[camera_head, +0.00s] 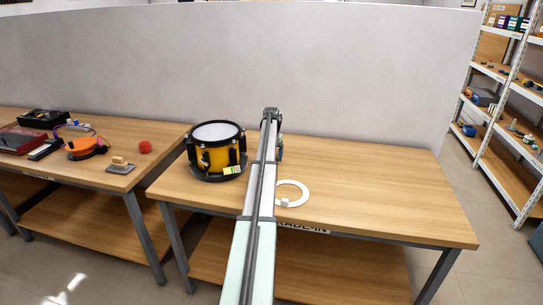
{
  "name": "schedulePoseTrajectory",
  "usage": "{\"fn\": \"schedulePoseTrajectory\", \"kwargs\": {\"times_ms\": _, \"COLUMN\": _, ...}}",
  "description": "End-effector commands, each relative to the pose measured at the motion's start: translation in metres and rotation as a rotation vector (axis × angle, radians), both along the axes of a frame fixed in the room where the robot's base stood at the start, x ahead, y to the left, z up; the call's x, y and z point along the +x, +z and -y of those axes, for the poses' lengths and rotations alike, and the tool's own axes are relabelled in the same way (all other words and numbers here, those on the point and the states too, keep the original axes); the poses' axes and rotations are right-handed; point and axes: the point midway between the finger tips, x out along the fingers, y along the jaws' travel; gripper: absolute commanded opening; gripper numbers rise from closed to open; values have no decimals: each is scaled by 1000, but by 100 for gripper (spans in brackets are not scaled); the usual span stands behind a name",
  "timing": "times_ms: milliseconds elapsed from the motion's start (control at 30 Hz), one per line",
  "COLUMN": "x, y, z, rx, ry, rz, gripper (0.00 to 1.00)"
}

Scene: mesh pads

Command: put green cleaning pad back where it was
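I cannot make out a green cleaning pad for certain. A small flat pale yellow-green and white piece (232,170) shows at the front right of a yellow drum (203,158); whether it is a pad or a label is too small to tell. My arm reaches forward from the bottom middle over the right table (370,185). The far end of the arm, with my gripper (272,140), is right of the drum. The arm hides much of it, and I cannot see the fingers or whether they hold anything.
A white ring (302,188) lies on the table just right of my arm. The table's right half is clear. A grey partition (350,80) stands behind. The left table (60,180) carries a red ball-like thing (145,147), an orange item (82,147) and dark boxes. Shelves stand far right.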

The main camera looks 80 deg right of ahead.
Motion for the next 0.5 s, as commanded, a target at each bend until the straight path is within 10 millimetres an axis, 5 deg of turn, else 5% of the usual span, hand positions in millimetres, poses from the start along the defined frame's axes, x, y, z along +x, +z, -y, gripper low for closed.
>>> {"fn": "schedulePoseTrajectory", "kwargs": {"times_ms": 267, "x": 0, "y": 9, "z": 0, "rx": -1, "ry": 0, "rz": 0, "gripper": 83}}
{"fn": "schedulePoseTrajectory", "kwargs": {"times_ms": 500, "x": 0, "y": 47, "z": 1, "rx": -3, "ry": 0, "rz": 0, "gripper": 83}}
